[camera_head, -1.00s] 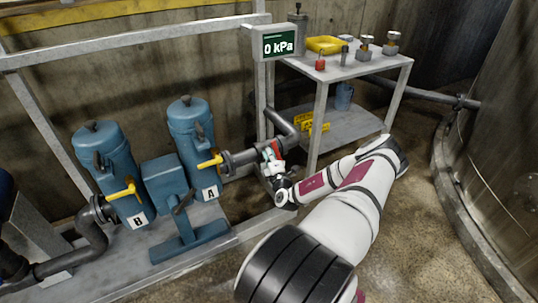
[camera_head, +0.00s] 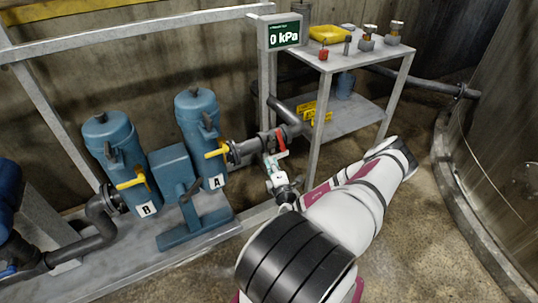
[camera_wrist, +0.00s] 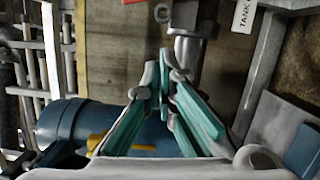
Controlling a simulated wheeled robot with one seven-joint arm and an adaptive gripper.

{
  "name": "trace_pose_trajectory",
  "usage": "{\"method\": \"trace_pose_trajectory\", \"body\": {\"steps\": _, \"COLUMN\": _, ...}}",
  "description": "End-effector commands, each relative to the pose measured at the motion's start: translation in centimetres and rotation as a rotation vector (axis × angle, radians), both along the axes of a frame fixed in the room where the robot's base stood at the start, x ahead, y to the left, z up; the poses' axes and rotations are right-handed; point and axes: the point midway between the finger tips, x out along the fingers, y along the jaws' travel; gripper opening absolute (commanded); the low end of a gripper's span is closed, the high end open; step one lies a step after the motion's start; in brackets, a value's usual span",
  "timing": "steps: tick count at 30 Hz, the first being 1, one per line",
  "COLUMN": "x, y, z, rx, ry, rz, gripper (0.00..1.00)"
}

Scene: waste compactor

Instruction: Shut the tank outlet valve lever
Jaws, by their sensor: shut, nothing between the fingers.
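The tank outlet valve's red lever (camera_head: 281,140) sits on the dark pipe to the right of filter A. It looks steep, roughly across the pipe. My gripper (camera_head: 269,159) is just below and left of the lever in the head view, apparently apart from it. In the wrist view my gripper (camera_wrist: 163,82) shows its teal fingers converging to closed tips, with nothing between them. A white tag reading TANK (camera_wrist: 243,16) is at the top right there.
Blue filter A (camera_head: 203,135) and blue filter B (camera_head: 119,160) have yellow handles. A 0 kPa display (camera_head: 283,34) is on the frame post above the valve. A grey shelf table (camera_head: 385,62) stands right; a large tank wall (camera_head: 500,120) is at far right.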

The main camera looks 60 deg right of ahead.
Motion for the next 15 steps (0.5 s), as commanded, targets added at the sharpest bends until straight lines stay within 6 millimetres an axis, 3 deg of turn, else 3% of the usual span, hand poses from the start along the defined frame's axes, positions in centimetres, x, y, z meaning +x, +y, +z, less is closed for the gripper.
{"method": "trace_pose_trajectory", "body": {"steps": 7, "x": -1.2, "y": 0.9, "z": -0.1, "rx": -0.009, "ry": -0.003, "rz": 0.011, "gripper": 0.00}}
{"method": "trace_pose_trajectory", "body": {"steps": 15, "x": -1.1, "y": -1.6, "z": 0.3, "rx": -0.091, "ry": -0.008, "rz": 0.199, "gripper": 0.00}}
